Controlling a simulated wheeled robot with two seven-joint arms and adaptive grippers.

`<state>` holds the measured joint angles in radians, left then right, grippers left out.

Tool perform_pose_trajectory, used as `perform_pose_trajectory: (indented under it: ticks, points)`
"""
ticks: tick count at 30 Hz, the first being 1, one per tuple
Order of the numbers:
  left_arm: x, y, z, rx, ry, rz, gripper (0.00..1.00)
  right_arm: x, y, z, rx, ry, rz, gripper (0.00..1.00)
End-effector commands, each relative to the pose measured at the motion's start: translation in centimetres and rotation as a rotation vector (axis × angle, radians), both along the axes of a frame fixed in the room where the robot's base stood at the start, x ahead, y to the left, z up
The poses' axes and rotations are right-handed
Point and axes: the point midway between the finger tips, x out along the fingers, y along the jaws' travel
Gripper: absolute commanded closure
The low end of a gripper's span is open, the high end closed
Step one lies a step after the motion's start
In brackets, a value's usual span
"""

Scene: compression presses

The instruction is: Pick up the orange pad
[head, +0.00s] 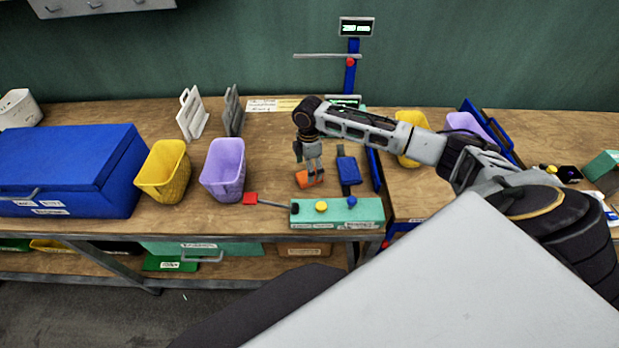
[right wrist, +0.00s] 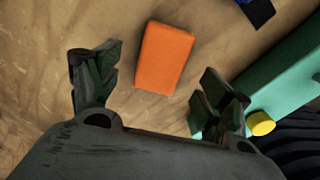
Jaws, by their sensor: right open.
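The orange pad (head: 307,180) is a small orange block lying on the wooden bench (head: 231,212), left of the middle of the head view's right half. My right gripper (head: 311,168) is right above it, pointing down, and partly covers it in the head view. In the right wrist view the orange pad (right wrist: 165,58) lies just beyond and between the two open fingers (right wrist: 158,90), tilted slightly. The fingers show no contact with it. My left gripper is not in view.
A green press base (head: 337,212) with a yellow and a blue button stands close by, with a red-ended lever (head: 250,198). A dark blue device (head: 348,170) lies right of the pad. Purple (head: 223,170) and yellow (head: 163,172) bins and a blue box (head: 62,168) stand left.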

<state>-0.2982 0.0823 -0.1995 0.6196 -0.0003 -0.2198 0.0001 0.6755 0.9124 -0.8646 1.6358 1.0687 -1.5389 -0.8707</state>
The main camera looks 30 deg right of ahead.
Motion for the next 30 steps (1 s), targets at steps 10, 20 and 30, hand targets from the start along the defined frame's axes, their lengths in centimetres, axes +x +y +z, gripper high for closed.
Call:
perform_pose_trajectory:
  ticks: [10, 20, 30]
  points:
    - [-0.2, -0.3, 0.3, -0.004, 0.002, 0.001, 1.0, -0.2, -0.1, -3.5, 0.001, 0.0, 0.002, 0.21]
    - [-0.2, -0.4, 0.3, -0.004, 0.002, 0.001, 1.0, -0.2, -0.1, -3.9, 0.0, 0.0, 0.001, 0.21]
    - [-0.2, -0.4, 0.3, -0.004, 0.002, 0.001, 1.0, -0.2, -0.1, -3.8, 0.0, -0.001, 0.001, 0.38]
